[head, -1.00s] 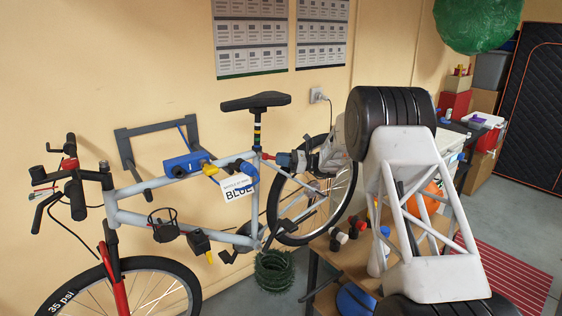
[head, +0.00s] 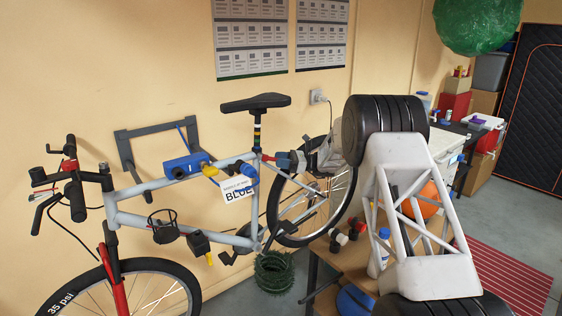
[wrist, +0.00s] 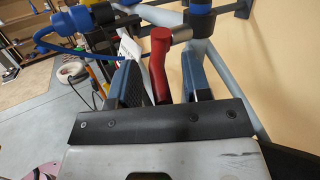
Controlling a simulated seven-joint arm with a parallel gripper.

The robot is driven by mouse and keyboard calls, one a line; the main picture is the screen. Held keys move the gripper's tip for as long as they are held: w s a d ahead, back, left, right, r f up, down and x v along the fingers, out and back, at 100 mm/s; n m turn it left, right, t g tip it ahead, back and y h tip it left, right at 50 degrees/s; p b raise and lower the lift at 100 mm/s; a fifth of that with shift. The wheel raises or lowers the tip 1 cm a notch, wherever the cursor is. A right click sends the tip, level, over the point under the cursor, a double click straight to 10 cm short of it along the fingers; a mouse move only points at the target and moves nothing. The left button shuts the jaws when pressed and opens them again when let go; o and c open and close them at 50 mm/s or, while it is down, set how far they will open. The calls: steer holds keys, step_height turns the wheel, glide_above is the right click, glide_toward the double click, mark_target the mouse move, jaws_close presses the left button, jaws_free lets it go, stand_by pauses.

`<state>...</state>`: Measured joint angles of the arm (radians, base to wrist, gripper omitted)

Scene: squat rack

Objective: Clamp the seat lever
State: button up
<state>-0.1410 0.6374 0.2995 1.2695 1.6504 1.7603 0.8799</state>
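The seat lever (wrist: 159,68) is red and sits at the seat-tube clamp of the bicycle. In the wrist view it lies between my gripper's two blue fingers (wrist: 160,85), with a visible gap on each side. In the head view the lever (head: 268,157) shows as a small red piece below the black saddle (head: 256,102). My gripper (head: 288,160) comes in from the right, its fingertips close to the lever. The gripper is open around the lever. Its far fingertip contact is not clear in the head view.
The pale blue bicycle frame (head: 150,186) hangs at a wall bracket (head: 126,150). A blue clamp (head: 188,165) and a paper tag (head: 238,188) are on its top tube. A wooden bench (head: 350,262) with bottles and small items stands below my arm. The wall is close behind the bicycle.

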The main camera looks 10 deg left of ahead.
steer(key=shift+d, duration=0.1)
steer(key=v, duration=0.7)
steer(key=shift+d, duration=0.25)
steer(key=shift+w+f, duration=0.1)
